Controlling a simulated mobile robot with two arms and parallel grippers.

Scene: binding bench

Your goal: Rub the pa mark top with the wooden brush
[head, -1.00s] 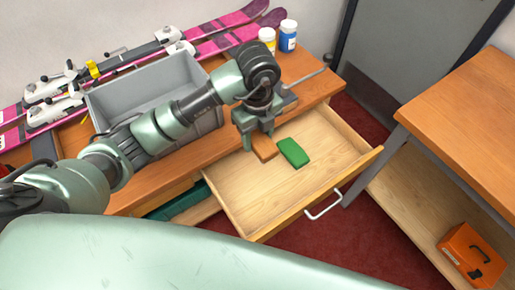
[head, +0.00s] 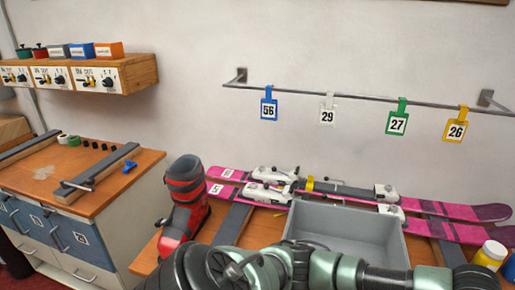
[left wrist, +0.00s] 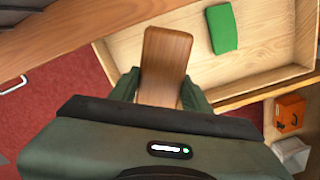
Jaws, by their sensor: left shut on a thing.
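The wooden brush (left wrist: 165,58), a brown block, shows in the left wrist view between the fingers of my left gripper (left wrist: 160,88), which is shut on it. It is seen over the open drawer (left wrist: 270,62); its underside is hidden. In the head view only part of my arm shows along the bottom; the gripper and brush are out of frame. A pale grey mark (head: 42,173) lies on the top of the left bench (head: 118,183); I cannot tell for sure that it is the task's mark. My right gripper is not in view.
On the left bench lie dark bars (head: 98,172) and a blue clamp (head: 129,166). A red ski boot (head: 184,198), pink skis (head: 450,210) and a grey bin (head: 345,222) are on the other bench. A green block (left wrist: 221,28) lies in the drawer.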

